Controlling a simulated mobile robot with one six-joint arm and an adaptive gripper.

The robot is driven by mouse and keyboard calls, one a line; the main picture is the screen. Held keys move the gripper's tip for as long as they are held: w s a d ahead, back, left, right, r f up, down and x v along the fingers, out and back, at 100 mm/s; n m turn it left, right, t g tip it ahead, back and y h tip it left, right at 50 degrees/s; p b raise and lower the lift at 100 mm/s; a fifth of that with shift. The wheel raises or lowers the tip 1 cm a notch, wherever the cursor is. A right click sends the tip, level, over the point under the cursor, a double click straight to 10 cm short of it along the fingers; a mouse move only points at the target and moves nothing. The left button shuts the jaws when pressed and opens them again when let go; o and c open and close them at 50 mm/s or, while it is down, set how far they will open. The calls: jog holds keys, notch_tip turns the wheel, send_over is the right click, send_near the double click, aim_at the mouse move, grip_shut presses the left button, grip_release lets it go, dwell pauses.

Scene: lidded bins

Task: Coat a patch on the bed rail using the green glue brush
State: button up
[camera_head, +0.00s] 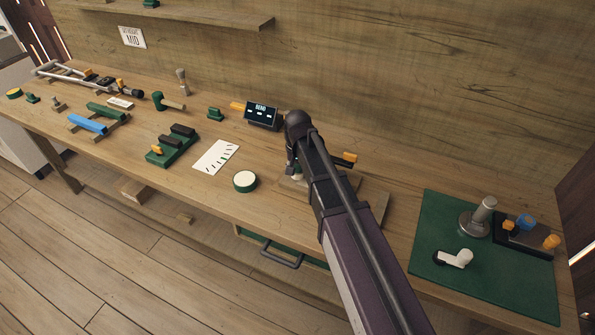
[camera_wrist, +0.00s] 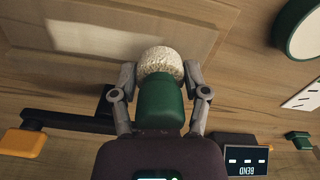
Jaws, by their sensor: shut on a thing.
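My gripper (camera_wrist: 160,92) is shut on the green glue brush (camera_wrist: 158,103), with one finger on each side of its green body. Its pale, rough bristle head (camera_wrist: 161,61) points away from my palm. The head lies over or against the edge of a flat wooden board (camera_wrist: 190,22), which may be the bed rail; I cannot tell whether they touch. A paler rectangle (camera_wrist: 83,38) shows on the board. In the head view my arm hides most of the gripper and brush, and part of the board (camera_head: 375,205).
A round green tin with a white top (camera_head: 245,181) stands left of my gripper, beside a marked white card (camera_head: 216,157). A display reading BEND (camera_head: 262,114) stands behind. A black bar with an orange end (camera_head: 346,158) is close by. A green mat (camera_head: 430,287) lies right.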

jog(key=shift+r+p, duration=1.55)
jog(key=shift+r, duration=0.3)
jog(key=shift+r, duration=0.1)
jog(key=shift+r+p, duration=1.45)
jog(key=shift+p, duration=0.1)
jog(key=shift+f, duration=0.1)
jog(key=shift+d+f+b, duration=0.1)
jog(key=shift+f+b, duration=0.3)
jog(key=shift+b, duration=0.1)
